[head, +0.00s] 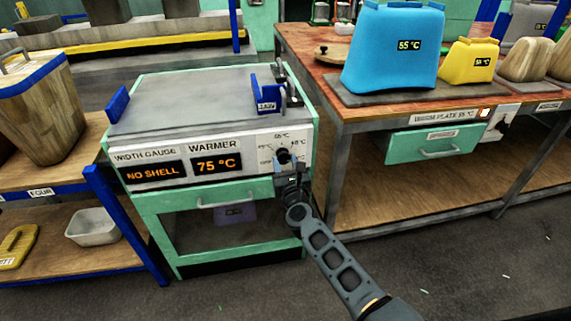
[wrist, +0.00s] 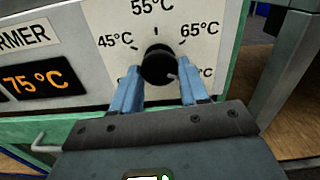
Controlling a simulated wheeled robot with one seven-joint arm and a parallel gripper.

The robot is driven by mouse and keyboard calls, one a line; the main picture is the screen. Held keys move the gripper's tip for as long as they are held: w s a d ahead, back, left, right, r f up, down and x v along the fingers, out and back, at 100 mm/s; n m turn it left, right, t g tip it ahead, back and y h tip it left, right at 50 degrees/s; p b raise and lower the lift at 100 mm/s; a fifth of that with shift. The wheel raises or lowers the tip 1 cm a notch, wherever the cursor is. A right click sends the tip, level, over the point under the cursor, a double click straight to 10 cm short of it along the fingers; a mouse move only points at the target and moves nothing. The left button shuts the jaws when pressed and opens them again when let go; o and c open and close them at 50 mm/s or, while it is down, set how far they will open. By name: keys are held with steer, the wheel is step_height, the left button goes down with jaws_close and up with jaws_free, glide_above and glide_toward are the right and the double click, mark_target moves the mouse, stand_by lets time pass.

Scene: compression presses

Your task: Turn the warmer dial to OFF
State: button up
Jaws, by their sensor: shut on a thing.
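The warmer dial (head: 284,156) is a round black knob on the white front panel of the bench unit. In the wrist view the dial (wrist: 157,62) has a small light mark at its lower right, toward a partly hidden label ending in °C. Labels 45°C, 55°C and 65°C show around it; the lower-left label is hidden by a finger. The warmer display (head: 217,164) reads 75 °C. My gripper (head: 286,166) is at the panel, its blue fingers (wrist: 160,76) on either side of the dial, shut on it.
A width gauge display (head: 156,172) reads NO SHELL. A green drawer with a handle (head: 226,199) is below the panel. A wooden-topped table (head: 318,71) with blue and yellow blocks stands close on the right. A shelf with a wooden block (head: 38,105) is at left.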

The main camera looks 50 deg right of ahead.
steer(key=n+p, duration=0.1)
steer(key=n, duration=0.4)
steer(key=shift+n, duration=0.4)
steer(key=n+p, duration=0.1)
steer(key=n, duration=0.5)
steer(key=shift+r+p, duration=0.1)
steer(key=shift+p, duration=0.25)
steer(key=n+p, duration=0.1)
steer(key=n, duration=0.4)
steer(key=shift+n+p, duration=0.3)
steer(key=shift+p, duration=0.1)
steer(key=n+p, duration=0.2)
steer(key=n, duration=0.4)
steer(key=shift+r, duration=0.1)
steer(key=n+p, duration=0.2)
steer(key=n, duration=0.4)
steer(key=shift+n, duration=0.4)
steer(key=n+p, duration=0.1)
steer(key=n, duration=0.4)
steer(key=shift+a, duration=0.1)
steer(key=n+p, duration=0.1)
steer(key=n, duration=0.5)
steer(key=shift+n, duration=0.4)
steer(key=n+p, duration=0.1)
steer(key=n, duration=0.4)
